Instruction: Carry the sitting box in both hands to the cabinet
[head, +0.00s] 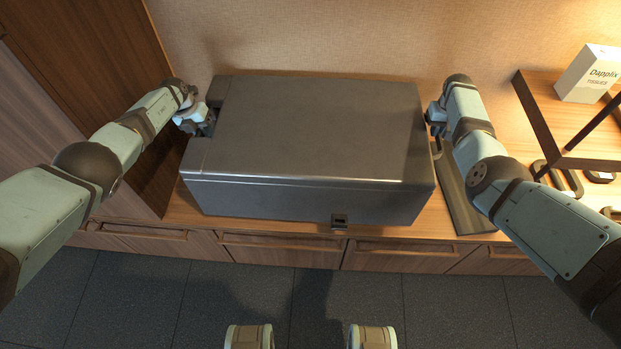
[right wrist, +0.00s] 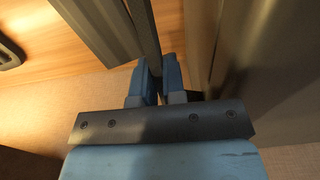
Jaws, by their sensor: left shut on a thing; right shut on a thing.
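The sitting box (head: 310,130) is a large dark grey box in the middle of the head view, on or just above the wooden cabinet (head: 290,240) top; I cannot tell which. My left gripper (head: 205,122) is at the box's left side, shut on it, with its fingertips partly hidden. My right gripper (head: 432,118) is at the box's right side, its fingertips hidden by the wrist. In the right wrist view, the right gripper (right wrist: 160,80) has its blue fingers shut on a thin dark strip beside the box's grey side wall (right wrist: 240,60).
A grey slab (head: 458,195) lies on the cabinet top right of the box. A wooden shelf (head: 560,125) with a white Dapplix box (head: 588,73) stands at the right. A tall wooden panel (head: 95,60) is close at the left. Dark tiled floor (head: 300,300) lies in front.

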